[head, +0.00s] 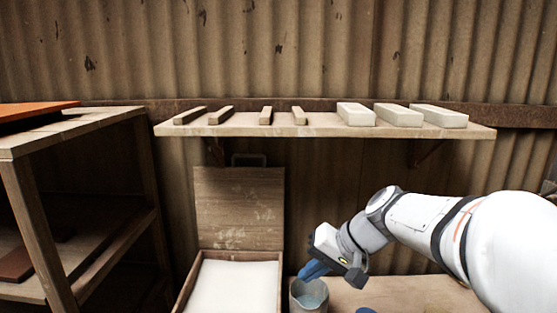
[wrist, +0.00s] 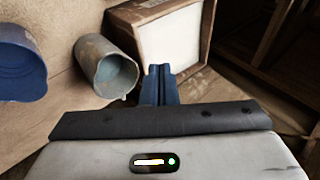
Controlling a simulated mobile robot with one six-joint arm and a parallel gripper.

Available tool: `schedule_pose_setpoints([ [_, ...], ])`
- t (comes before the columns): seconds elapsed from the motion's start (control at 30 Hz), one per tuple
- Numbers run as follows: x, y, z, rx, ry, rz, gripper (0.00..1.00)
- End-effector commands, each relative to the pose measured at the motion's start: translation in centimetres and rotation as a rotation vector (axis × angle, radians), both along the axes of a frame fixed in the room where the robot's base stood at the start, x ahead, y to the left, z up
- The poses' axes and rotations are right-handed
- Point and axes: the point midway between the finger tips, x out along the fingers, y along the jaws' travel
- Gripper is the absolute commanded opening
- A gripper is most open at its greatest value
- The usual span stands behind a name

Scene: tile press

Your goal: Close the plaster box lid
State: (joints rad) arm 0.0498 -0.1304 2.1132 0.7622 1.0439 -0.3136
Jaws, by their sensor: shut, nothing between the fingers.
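The plaster box (head: 190,284) stands on the bench below the shelf, with white plaster (head: 235,285) inside. Its wooden lid (head: 240,208) stands open, upright at the back of the box, with a handle (head: 248,157) on its top edge. The box (wrist: 137,14) also shows in the wrist view, beyond my fingers; the lid is not clearly seen there. My gripper (head: 303,277) has blue fingers, shut and empty. It is to the right of the box, above a grey cup. The fingers (wrist: 159,72) point towards the box in the wrist view.
The grey cup (head: 309,296) stands close to the box's right side, under my gripper. A blue container (wrist: 20,72) is beside it on the bench (head: 425,295). A shelf (head: 330,132) with sticks and white blocks hangs above. A wooden rack (head: 75,125) stands at the left.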

Motion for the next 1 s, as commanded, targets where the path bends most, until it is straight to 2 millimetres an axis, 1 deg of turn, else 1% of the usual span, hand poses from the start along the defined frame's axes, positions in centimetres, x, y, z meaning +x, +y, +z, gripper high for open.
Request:
schedule_pose_setpoints([
  [0.03, 2.9, 1.0, 0.6, 0.096, -0.014, -0.007, 0.00],
  [0.07, 4.6, 1.7, 1.4, 0.158, -0.029, -0.010, 0.00],
  [0.1, 6.8, 2.4, 2.4, 0.239, -0.053, -0.015, 0.00],
  [0.17, 10.2, 3.2, 4.0, 0.360, -0.097, -0.025, 0.00],
  [0.2, 12.5, 3.5, 5.0, 0.438, -0.129, -0.034, 0.00],
  [0.27, 15.7, 3.7, 6.5, 0.549, -0.183, -0.048, 0.00],
  [0.3, 17.6, 3.6, 7.5, 0.617, -0.220, -0.058, 0.00],
  [0.4, 21.8, 3.0, 9.4, 0.761, -0.309, -0.089, 0.00],
  [0.43, 22.8, 2.7, 9.8, 0.796, -0.333, -0.097, 0.00],
  [0.5, 24.6, 2.1, 10.7, 0.863, -0.382, -0.115, 0.00],
  [0.6, 26.3, 1.4, 11.5, 0.923, -0.429, -0.134, 0.00],
  [0.73, 27.3, 1.4, 12.2, 0.953, -0.454, -0.144, 0.00],
  [0.87, 28.1, 2.9, 12.7, 0.955, -0.455, -0.143, 0.00],
  [1.0, 29.4, 5.2, 13.2, 0.954, -0.453, -0.143, 0.00],
])
